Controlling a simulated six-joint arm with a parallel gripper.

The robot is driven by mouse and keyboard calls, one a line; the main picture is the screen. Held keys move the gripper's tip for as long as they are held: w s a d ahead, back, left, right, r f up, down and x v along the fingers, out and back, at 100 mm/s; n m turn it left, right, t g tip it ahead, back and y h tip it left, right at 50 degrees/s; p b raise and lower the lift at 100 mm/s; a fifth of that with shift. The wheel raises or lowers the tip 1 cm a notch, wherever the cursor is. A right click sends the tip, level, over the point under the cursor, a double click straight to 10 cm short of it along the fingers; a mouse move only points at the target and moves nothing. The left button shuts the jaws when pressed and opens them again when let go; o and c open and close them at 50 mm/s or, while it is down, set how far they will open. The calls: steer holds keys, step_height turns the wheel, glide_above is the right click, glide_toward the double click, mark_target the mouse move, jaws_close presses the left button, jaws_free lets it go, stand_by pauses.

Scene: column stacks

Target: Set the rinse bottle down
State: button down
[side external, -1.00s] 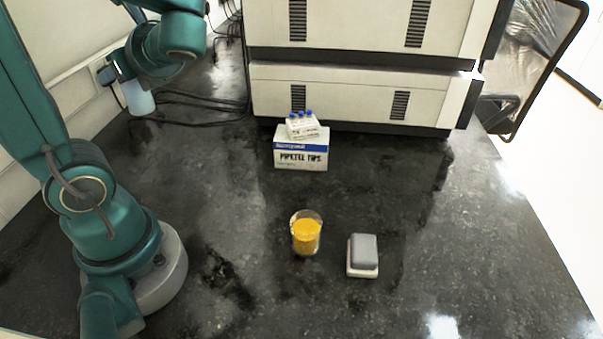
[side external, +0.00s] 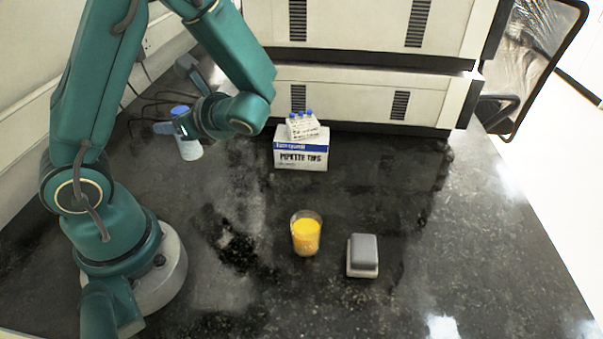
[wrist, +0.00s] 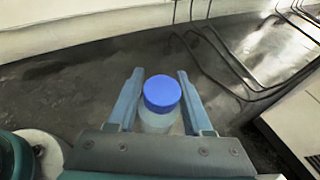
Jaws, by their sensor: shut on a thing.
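The rinse bottle (side external: 188,146) has a pale translucent body and a blue cap. It is upright at the back left in the side view, close to my arm. My gripper (side external: 178,128) is shut on it near the top. In the wrist view the bottle's blue cap (wrist: 162,92) stands between the two fingers of my gripper (wrist: 160,100). I cannot tell whether the bottle's base touches the bench. Its lower body is partly hidden in the wrist view.
A pipette tips box (side external: 301,155) with a small rack of blue-capped tubes (side external: 302,127) on it stands before the white instruments (side external: 360,95). A beaker of orange liquid (side external: 306,236) and a grey-topped block (side external: 363,256) are farther forward. Black cables (wrist: 225,70) lie behind the bottle.

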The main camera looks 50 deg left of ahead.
steer(key=shift+w+d+f, duration=0.45)
steer(key=shift+w+f, duration=0.4)
steer(key=shift+f, duration=0.4)
steer(key=shift+w+d+f, duration=0.4)
steer(key=shift+w+f, duration=0.45)
steer(key=shift+f, duration=0.4)
steer(key=shift+w+d+f, duration=0.45)
steer(key=shift+w+f, duration=0.4)
steer(key=shift+f, duration=0.4)
steer(key=shift+f, duration=0.1)
steer(key=shift+c, duration=1.6)
jaws_free()
